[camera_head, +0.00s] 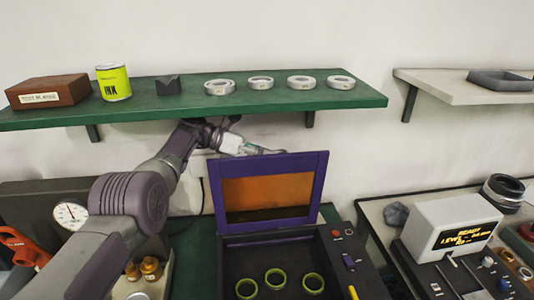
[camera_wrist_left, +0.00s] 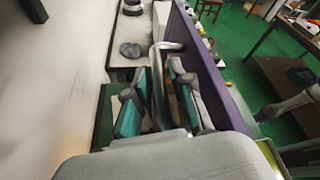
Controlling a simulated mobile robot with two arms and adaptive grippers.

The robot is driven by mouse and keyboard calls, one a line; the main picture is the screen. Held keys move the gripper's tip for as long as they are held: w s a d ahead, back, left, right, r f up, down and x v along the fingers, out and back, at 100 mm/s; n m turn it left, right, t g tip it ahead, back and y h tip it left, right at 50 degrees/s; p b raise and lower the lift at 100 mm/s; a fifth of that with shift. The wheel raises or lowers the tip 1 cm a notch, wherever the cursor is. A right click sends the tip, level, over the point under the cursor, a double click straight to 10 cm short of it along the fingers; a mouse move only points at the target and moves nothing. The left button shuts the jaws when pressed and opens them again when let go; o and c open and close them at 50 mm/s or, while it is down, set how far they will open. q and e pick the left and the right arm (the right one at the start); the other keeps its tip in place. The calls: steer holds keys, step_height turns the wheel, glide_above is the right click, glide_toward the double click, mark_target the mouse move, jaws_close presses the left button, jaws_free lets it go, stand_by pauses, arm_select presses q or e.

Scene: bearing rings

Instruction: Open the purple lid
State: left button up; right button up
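The purple lid (camera_head: 218,195) stands raised, about upright, at the back of a dark box (camera_head: 285,258). It has a purple frame around an orange panel. Several green rings lie in the box. My left gripper (camera_head: 268,150) is behind the lid's top edge, under the green shelf; its fingertips are small and partly hidden there. In the left wrist view the lid (camera_wrist_left: 213,75) runs along the right of my left gripper (camera_wrist_left: 157,98). The two teal-padded fingers stand apart, with a grey curved bar just beyond them. Contact with the lid is unclear. My right gripper is not in view.
The green shelf (camera_head: 180,108) above holds a brown box (camera_head: 48,91), a yellow ink can (camera_head: 113,82) and several pale rings. A side bench at right carries a white display unit (camera_head: 455,230). A dial gauge (camera_head: 70,214) stands at left.

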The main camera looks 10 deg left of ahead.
arm_select(q)
steer(key=w+v, duration=0.1)
steer(key=v, duration=0.6)
steer(key=shift+s+a, duration=0.3)
steer(key=shift+s, duration=0.25)
steer(key=shift+a+r, duration=0.1)
